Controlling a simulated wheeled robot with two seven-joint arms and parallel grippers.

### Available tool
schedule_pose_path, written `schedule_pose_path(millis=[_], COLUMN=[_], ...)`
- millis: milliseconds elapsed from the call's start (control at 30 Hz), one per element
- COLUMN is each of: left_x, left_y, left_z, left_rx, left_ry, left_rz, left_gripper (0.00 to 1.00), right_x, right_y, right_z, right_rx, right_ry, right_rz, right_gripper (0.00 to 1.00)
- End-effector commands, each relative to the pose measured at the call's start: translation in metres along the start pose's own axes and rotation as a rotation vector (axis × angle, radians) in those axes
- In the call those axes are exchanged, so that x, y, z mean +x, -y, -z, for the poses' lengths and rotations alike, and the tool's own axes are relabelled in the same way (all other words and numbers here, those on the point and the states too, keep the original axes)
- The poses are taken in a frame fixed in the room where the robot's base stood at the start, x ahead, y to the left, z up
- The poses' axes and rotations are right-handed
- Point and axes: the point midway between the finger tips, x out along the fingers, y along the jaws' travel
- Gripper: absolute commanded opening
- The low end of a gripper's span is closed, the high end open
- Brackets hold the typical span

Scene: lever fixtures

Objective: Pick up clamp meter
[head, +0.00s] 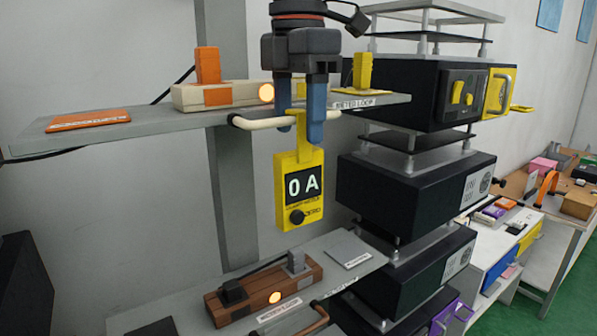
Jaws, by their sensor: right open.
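The clamp meter (300,190) is a yellow device with a dark display reading "0 A" and a black knob. It hangs upright below the front edge of the upper grey shelf, beside a cream bar handle (258,124). My right gripper (300,128) points down from above, with its two blue fingers open. The fingers stand on either side of the meter's narrow yellow top part. I cannot tell whether either finger touches it. My left gripper is not in view.
The upper shelf (180,120) holds a cream power strip (222,96) and an orange plate (88,121). A lower shelf (365,262) carries a brown strip (262,289). Black stacked units (415,190) stand close on the right. Benches stand farther right.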

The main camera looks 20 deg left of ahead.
Motion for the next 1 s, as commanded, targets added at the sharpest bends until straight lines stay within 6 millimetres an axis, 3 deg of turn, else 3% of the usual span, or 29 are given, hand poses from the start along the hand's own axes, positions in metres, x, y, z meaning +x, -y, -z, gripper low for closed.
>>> schedule_pose_path(millis=[267,567,1000], left_x=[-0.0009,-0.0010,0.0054], left_y=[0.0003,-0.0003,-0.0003], left_z=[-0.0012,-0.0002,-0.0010], left_rx=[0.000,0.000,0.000], left_ry=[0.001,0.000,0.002], left_rz=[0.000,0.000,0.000], left_gripper=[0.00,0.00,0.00], right_x=[0.0032,0.0030,0.0004], right_y=[0.0000,-0.0001,-0.0005], right_z=[-0.0002,-0.0002,-0.0001], right_rx=[0.000,0.000,0.000], right_ry=[0.000,0.000,0.000], right_rz=[0.000,0.000,-0.002], right_gripper=[0.55,0.00,0.00])
